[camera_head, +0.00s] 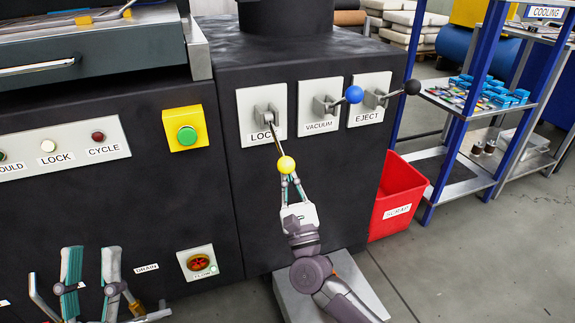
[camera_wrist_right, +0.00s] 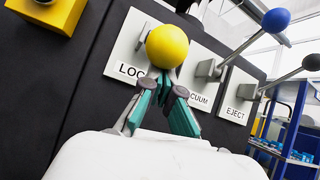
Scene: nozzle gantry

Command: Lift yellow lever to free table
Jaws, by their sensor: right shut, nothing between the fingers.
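The yellow lever's ball knob (camera_head: 286,165) hangs on a thin rod below the LOCK plate (camera_head: 254,105); the lever slopes downward. In the wrist view the yellow knob (camera_wrist_right: 167,47) sits at the fingertips and hides part of the LOCK label. My right gripper (camera_head: 289,178) is shut and empty, its tips just below the knob. In the wrist view its fingers (camera_wrist_right: 167,80) converge at the knob's underside; I cannot tell whether they touch it. My left gripper (camera_head: 90,255) is open and empty at the lower left, its fingers pointing up.
The blue-knobbed VACUUM lever (camera_head: 354,94) and black-knobbed EJECT lever (camera_head: 412,87) stick out to the right of LOCK. A green button (camera_head: 187,135) on a yellow box is to the left. A red SCRAP bin (camera_head: 397,195) and blue-framed shelves (camera_head: 450,160) stand at right.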

